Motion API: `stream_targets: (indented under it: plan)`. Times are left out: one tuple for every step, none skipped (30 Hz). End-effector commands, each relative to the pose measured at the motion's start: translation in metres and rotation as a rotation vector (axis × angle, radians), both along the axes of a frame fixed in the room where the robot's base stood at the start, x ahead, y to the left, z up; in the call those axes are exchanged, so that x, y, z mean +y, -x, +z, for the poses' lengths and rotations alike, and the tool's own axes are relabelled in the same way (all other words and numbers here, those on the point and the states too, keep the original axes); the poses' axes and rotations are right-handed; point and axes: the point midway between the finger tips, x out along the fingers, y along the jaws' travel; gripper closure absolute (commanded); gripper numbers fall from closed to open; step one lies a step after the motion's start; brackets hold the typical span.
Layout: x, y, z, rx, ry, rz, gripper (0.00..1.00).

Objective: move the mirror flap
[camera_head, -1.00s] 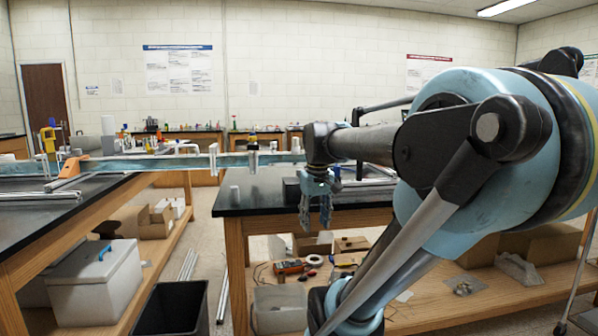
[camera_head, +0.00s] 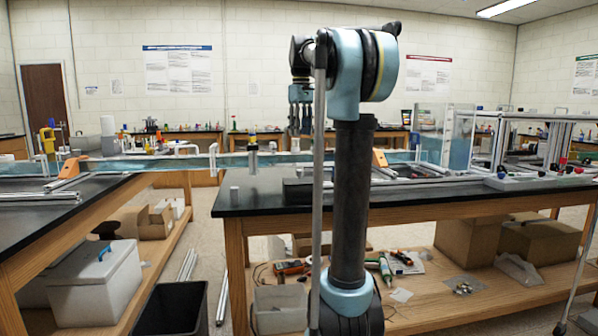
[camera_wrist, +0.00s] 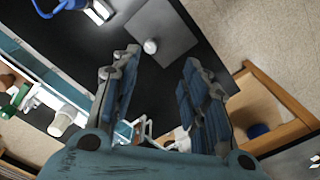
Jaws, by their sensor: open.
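I cannot pick out a mirror flap with certainty. A flat grey square plate (camera_wrist: 172,38) lies beyond the fingertips in the wrist view, with a small white round piece (camera_wrist: 150,47) on it, on a dark bench top. The gripper is apart from both. My arm hides part of the bench behind it in the head view.
A long clear water channel (camera_head: 130,166) spans the gap between the left bench (camera_head: 40,208) and the middle bench (camera_head: 262,203). A dark block (camera_head: 297,191) sits on the middle bench. Clear panels and an extrusion frame (camera_head: 503,150) stand at right. A black bin (camera_head: 172,308) is on the floor.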

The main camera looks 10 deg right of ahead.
Motion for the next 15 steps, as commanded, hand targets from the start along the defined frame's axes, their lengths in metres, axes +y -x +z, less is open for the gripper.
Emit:
stream_targets:
  plan:
    - [0.000,-0.009,0.006,0.005,0.000,0.012,0.59]
    - [0.000,-0.014,0.009,0.007,0.001,0.021,0.59]
    - [0.000,-0.018,0.012,0.010,0.000,0.030,0.59]
    - [0.000,-0.021,0.014,0.011,0.000,0.035,0.59]
    - [0.000,-0.024,0.015,0.013,0.000,0.040,0.59]
    - [0.000,-0.026,0.017,0.014,0.000,0.046,0.59]
    - [0.000,-0.028,0.017,0.015,0.000,0.049,0.59]
    - [0.000,-0.029,0.018,0.016,0.000,0.051,0.59]
    - [0.000,-0.029,0.017,0.016,0.000,0.053,0.59]
    - [0.000,-0.030,0.016,0.016,0.000,0.054,0.59]
    - [0.000,-0.030,0.015,0.016,0.000,0.054,0.59]
    - [0.000,-0.030,0.012,0.016,0.000,0.054,0.59]
    - [0.000,-0.030,0.009,0.016,0.000,0.054,0.59]
    - [0.000,-0.030,0.006,0.016,0.000,0.054,0.59]
    - [0.000,-0.030,0.001,0.016,0.000,0.054,0.59]
